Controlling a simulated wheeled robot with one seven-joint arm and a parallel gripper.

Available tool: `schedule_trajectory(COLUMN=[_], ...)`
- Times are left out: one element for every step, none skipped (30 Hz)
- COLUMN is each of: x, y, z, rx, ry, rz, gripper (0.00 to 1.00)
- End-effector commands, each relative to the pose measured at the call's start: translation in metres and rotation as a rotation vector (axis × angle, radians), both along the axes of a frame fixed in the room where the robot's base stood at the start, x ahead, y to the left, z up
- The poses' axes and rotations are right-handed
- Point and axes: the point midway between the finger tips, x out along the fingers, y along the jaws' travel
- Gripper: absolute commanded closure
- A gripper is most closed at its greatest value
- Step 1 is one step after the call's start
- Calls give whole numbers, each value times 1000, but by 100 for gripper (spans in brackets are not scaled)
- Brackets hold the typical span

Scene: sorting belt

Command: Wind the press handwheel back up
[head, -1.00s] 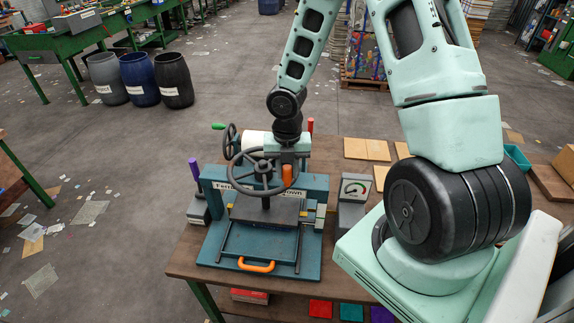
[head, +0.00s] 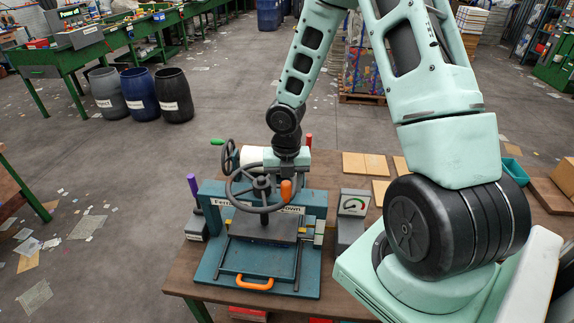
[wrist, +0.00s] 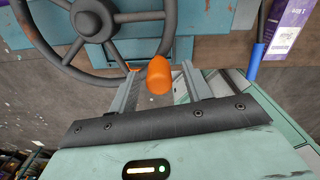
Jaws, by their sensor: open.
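The press handwheel (head: 236,193) is a dark spoked wheel lying flat above the teal press (head: 210,265). Its upright orange knob (head: 286,190) sits on the right side of the rim. My gripper (head: 289,170) points down at the knob, its fingers mostly hidden in the head view. In the wrist view my gripper (wrist: 160,88) is open, with one finger on each side of the orange knob (wrist: 159,76). A gap shows on the right; on the left the knob is close to the finger, and contact is unclear. The wheel rim (wrist: 45,55) runs at upper left. A dark plate (head: 263,226) sits below the wheel.
An orange handle (head: 254,284) is at the press front. A second, vertical handwheel (head: 228,155) with a green grip stands behind. A gauge box (head: 352,205) is right of the press, a purple-handled lever (head: 193,190) left. Boards (head: 365,163) lie on the bench behind.

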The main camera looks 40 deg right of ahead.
Motion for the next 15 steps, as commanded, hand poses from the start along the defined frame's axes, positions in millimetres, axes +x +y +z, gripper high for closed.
schedule_trajectory(x=[1,1,1,1,1,1,1,1,1,1,1,0,1,1,1], y=[-1,-1,-1,-1,-2,-2,-2,-2,-2,-2,-2,-2,-2,-2,-2], z=[7,11,17,23,30,39,46,53,63,70,77,87,94,101,110], rx=[-1,0,-1,-1,-2,-1,-2,-2,-3,-3,-4,-2,-4,-4,-3], ry=[-3,-5,-4,-4,-5,-7,-7,-6,-5,-7,-6,-5,-6,-5,-5], rz=[-3,-4,-5,-4,-6,-5,-7,-6,-6,-6,-6,-6,-6,-6,-7], gripper=[51,51,51,51,51,51,51,51,51,51,51,51,51,51,51])
